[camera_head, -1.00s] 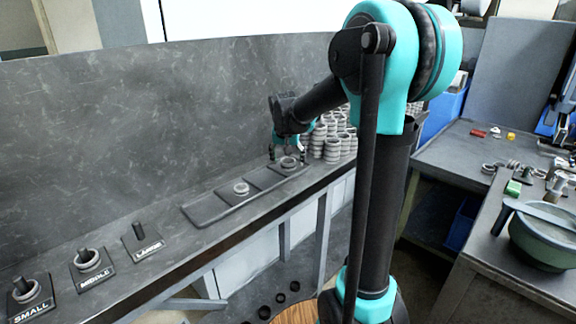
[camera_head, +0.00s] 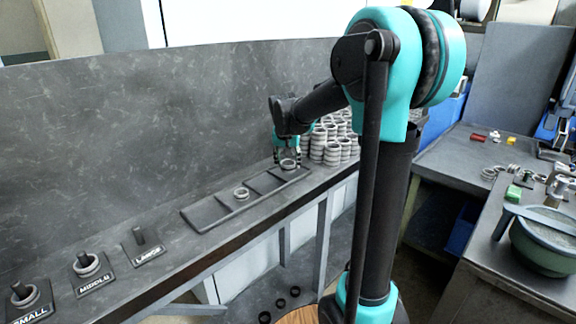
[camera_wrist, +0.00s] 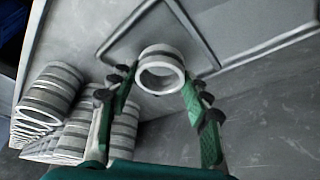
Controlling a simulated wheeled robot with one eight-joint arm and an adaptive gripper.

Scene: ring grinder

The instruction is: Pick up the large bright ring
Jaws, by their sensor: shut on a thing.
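The large bright ring (camera_head: 288,164) is at the far right end of the dark tray (camera_head: 206,215) on the long bench. In the wrist view the pale ring (camera_wrist: 161,70) sits between my gripper's two green fingers (camera_wrist: 158,88), by the tray's edge. My gripper (camera_head: 287,156) is shut on this ring from both sides. I cannot tell whether the ring is clear of the tray. A second ring (camera_head: 241,193) lies in a middle compartment of the tray. The peg marked LARGE (camera_head: 140,238) is bare.
Stacks of rings (camera_head: 328,145) stand close right of my gripper and show at left in the wrist view (camera_wrist: 50,95). Pegs marked MIDDLE (camera_head: 86,264) and SMALL (camera_head: 23,294) each hold a ring. A grey wall (camera_head: 160,120) rises behind the bench.

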